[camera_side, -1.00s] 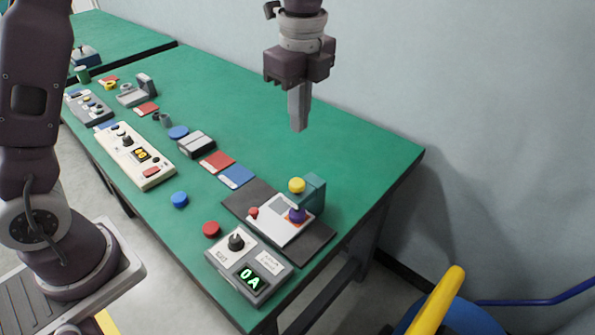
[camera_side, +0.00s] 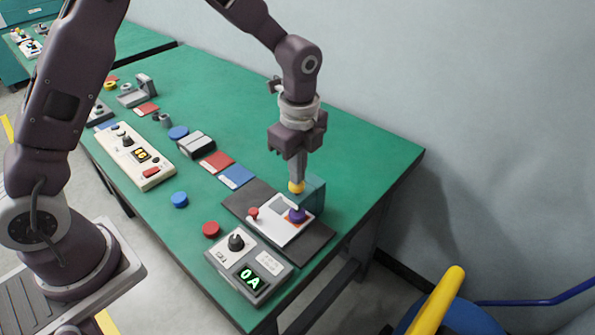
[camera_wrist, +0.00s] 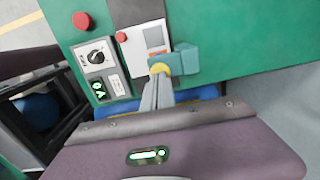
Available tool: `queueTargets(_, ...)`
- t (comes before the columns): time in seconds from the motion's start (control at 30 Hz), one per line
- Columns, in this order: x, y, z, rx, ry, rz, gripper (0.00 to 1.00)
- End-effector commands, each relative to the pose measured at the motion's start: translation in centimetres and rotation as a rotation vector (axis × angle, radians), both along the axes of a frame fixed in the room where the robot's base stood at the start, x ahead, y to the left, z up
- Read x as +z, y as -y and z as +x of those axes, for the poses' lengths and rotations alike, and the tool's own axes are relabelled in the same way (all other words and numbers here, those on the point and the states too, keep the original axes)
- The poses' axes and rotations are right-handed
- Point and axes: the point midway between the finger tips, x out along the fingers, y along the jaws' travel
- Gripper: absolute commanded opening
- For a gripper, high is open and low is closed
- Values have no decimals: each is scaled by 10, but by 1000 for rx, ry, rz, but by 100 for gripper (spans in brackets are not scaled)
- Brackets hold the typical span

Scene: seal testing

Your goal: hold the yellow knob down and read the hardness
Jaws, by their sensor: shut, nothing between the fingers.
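The yellow knob (camera_side: 296,187) tops the teal tester (camera_side: 315,190), which stands on a dark mat (camera_side: 317,236). My gripper (camera_side: 299,179) is shut and points straight down, its tips at the top of the knob. I cannot tell whether they press it. In the wrist view the fingertips (camera_wrist: 158,78) meet the yellow knob (camera_wrist: 160,68) and hide part of it. A purple piece (camera_side: 297,215) sits below the knob on a white plate (camera_side: 277,228).
Red (camera_side: 211,229) and blue (camera_side: 180,199) round buttons lie left of the mat. Red (camera_side: 217,161) and blue (camera_side: 237,176) squares lie behind it. A cream device (camera_side: 136,156) stands farther left. The table right of the tester is clear.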

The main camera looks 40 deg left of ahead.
Motion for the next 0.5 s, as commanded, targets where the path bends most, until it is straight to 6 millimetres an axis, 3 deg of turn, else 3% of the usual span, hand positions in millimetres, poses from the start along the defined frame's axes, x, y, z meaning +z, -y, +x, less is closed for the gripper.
queueTargets(0.5,-13,0,0,0,-3,1,0)
